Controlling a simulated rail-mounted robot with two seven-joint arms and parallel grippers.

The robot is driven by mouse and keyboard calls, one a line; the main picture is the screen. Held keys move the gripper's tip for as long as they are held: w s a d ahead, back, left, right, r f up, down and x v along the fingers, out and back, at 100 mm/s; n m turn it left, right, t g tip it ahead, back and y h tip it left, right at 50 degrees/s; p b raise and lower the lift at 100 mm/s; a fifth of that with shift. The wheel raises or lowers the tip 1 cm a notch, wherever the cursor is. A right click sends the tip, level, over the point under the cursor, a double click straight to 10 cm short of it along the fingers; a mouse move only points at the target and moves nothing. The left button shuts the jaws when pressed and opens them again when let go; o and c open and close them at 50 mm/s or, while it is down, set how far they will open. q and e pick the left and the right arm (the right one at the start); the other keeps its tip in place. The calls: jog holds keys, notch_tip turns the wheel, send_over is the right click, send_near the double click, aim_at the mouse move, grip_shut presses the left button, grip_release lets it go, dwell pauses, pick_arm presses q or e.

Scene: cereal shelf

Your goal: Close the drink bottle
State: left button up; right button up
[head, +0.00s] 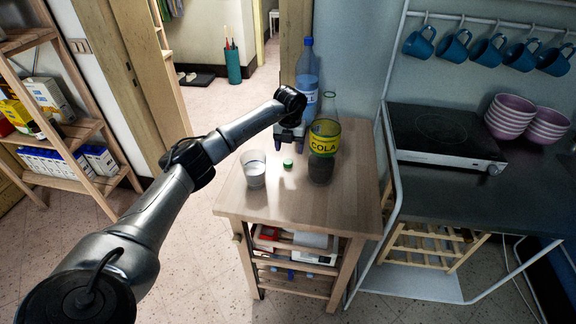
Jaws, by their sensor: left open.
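A cola bottle (325,137) with a yellow-green label stands upright on the wooden cart top (328,207). Its clear neck shows no cap, and dark liquid fills its lower part. A small green cap (288,163) lies on the cart top, left of the bottle's base. My left gripper (288,143) is open, points down, and is left of the bottle, just behind and above the cap in the picture. Its jaws look empty. My right gripper is not in view.
A blue water bottle (307,78) stands behind the cola bottle. A glass (253,169) stands left of the cap. A counter with a hotplate (443,134), stacked purple bowls (512,118) and hanging blue mugs is at right. The cart's front is clear.

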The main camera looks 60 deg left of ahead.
aim_at(288, 161)
pick_arm(q)
jog(key=shift+f, duration=0.6)
jog(key=shift+f, duration=0.1)
jog(key=shift+s+a+f+b, duration=0.15)
jog(key=shift+f+b, duration=0.4)
jog(key=shift+f, duration=0.75)
jog(key=shift+a+f+b, duration=0.1)
jog(key=shift+f+b, duration=0.4)
jog(key=shift+f, duration=0.8)
jog(key=shift+r, duration=0.1)
jog(key=c, duration=1)
jog(key=shift+c, duration=0.3)
